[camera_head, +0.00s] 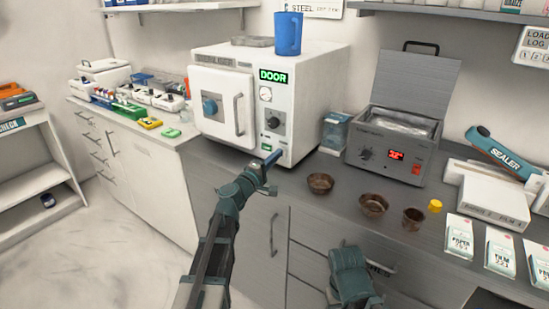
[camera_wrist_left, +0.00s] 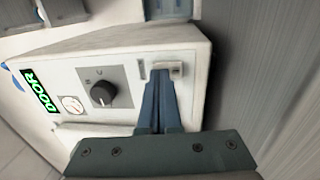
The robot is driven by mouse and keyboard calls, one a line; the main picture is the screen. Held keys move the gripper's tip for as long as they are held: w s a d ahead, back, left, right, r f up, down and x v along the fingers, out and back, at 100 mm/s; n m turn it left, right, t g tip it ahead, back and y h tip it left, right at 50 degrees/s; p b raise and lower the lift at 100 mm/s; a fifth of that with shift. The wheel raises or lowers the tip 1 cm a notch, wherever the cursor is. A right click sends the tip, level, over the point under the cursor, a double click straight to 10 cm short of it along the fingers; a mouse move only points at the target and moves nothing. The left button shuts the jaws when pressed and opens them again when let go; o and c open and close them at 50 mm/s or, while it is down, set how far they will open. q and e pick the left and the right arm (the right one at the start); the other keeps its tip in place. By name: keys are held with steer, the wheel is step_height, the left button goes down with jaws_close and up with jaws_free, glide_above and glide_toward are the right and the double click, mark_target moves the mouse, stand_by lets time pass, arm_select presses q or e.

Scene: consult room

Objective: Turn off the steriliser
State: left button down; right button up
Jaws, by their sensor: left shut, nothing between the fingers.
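The steriliser (camera_head: 218,102) is a white box on the counter, with a lit green DOOR sign, a round gauge and a dark dial (camera_head: 275,119) on its front. The dial also shows in the left wrist view (camera_wrist_left: 103,93). My left gripper (camera_head: 273,156) is shut and empty at the lower right of the front panel. In the left wrist view its blue fingertips (camera_wrist_left: 162,78) reach a small pale switch (camera_wrist_left: 174,67) and partly cover it; I cannot tell whether they touch. My right gripper (camera_head: 350,272) is low in front of the counter, its fingers not clear.
A blue cup (camera_head: 288,33) and a grey tray (camera_head: 252,41) stand on the steriliser. Right of it are a clear box (camera_head: 334,131), an open metal bath (camera_head: 395,150) with a red display, and brown bowls (camera_head: 320,183). Drawer handles jut out below the counter.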

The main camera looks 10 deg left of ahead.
arm_select(q)
steer(key=shift+w+d+r+p, duration=0.1)
steer(key=shift+w+r+p, duration=0.3)
steer(key=shift+w, duration=0.1)
steer(key=shift+s+r, duration=0.1)
steer(key=shift+r, duration=0.15)
steer(key=shift+f, duration=0.15)
steer(key=r+p+v, duration=0.1)
steer(key=r+v, duration=0.2)
steer(key=v, duration=1.1)
steer(key=shift+s+p, duration=0.35)
steer(key=shift+p, duration=0.05)
steer(key=shift+r, duration=0.15)
